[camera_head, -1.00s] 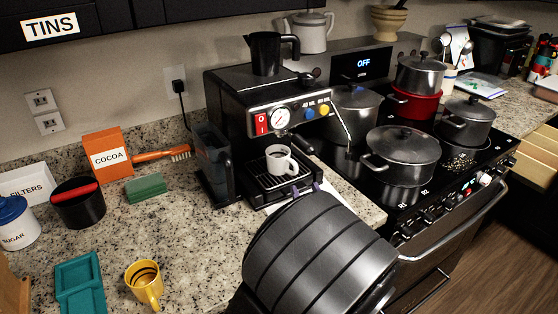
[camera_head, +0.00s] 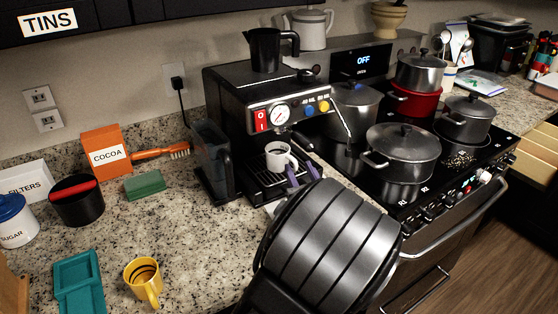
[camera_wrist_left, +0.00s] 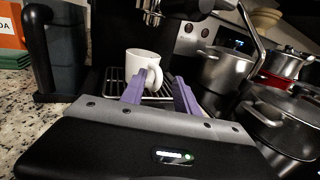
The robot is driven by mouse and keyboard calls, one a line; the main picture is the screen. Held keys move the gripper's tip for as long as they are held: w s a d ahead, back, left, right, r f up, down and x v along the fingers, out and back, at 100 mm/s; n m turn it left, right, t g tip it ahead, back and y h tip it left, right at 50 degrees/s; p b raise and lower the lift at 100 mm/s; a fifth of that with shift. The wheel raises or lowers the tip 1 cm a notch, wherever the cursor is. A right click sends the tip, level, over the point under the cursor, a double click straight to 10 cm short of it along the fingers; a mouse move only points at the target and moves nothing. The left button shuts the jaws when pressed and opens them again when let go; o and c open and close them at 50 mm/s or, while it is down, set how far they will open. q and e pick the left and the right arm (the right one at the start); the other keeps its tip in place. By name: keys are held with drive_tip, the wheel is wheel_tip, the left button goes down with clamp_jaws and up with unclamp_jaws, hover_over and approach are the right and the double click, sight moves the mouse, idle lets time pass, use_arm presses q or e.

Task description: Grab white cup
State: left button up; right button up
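The white cup (camera_head: 277,158) stands upright on the drip tray of the black espresso machine, under its spout, with dark contents visible in the head view. It also shows in the left wrist view (camera_wrist_left: 140,62), its handle toward me, beyond the fingertips. My left gripper (camera_head: 302,171) has purple fingers spread apart and empty, just in front and to the right of the cup. In the left wrist view (camera_wrist_left: 157,79) the left finger overlaps the cup's lower front; I cannot tell if it touches. My right gripper is not in view.
The espresso machine (camera_head: 226,88) surrounds the cup from behind and above. A stove with several pots, including a large lidded pot (camera_head: 402,152), stands to the right. A yellow mug (camera_head: 143,278), green sponge (camera_head: 145,184) and cocoa box (camera_head: 104,151) are on the counter at left.

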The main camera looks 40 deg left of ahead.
use_arm(q)
drive_tip(key=shift+w+a, duration=0.35)
drive_tip(key=shift+a, duration=0.2)
drive_tip(key=shift+c, duration=0.4)
clamp_jaws()
idle(1.0)
